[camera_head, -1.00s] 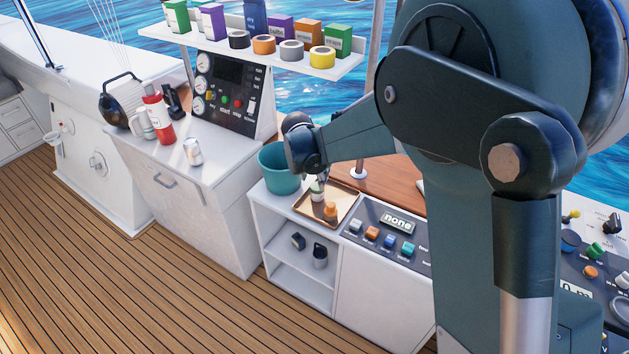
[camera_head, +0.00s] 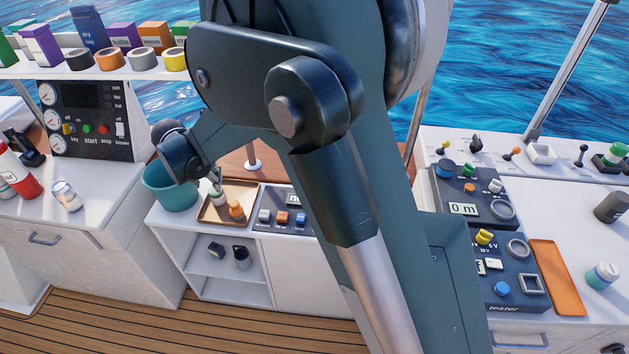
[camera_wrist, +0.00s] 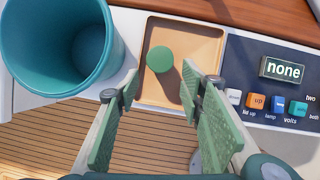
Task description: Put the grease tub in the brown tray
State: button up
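The brown tray (camera_head: 207,212) lies on the white counter beside the teal bucket and also shows in the wrist view (camera_wrist: 205,40). A green round lid (camera_wrist: 160,59) stands in it, ahead of my fingertips.
The teal bucket (camera_head: 170,190) is just left of the tray. A switch panel (camera_head: 283,216) adjoins it on the right. An orange tray (camera_head: 557,278) lies beside the tester panel, left of the jar. A dark can (camera_head: 611,207) stands behind the jar. My arm hides the middle.

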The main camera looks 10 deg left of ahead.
jog(key=d+r+m, duration=0.6)
jog(key=d, duration=0.7)
jog(key=s+d+r+m, duration=0.1)
jog(key=d+r+m, duration=0.5)
jog(key=d, duration=0.6)
jog(key=d+r+m, duration=0.5)
jog(key=d+r, duration=0.2)
jog(key=d, duration=0.6)
jog(key=s+d+m+t, duration=0.1)
jog(key=s+d+m, duration=0.9)
jog(key=d, duration=0.4)
jog(key=s+d+m+t, duration=0.1)
jog(key=s+d+m, duration=0.9)
jog(key=s+d, duration=0.3)
jog(key=shift+d+m+t+h, duration=0.3)
jog(key=shift+d+m+h, duration=0.1)
jog(key=shift+d, duration=0.15)
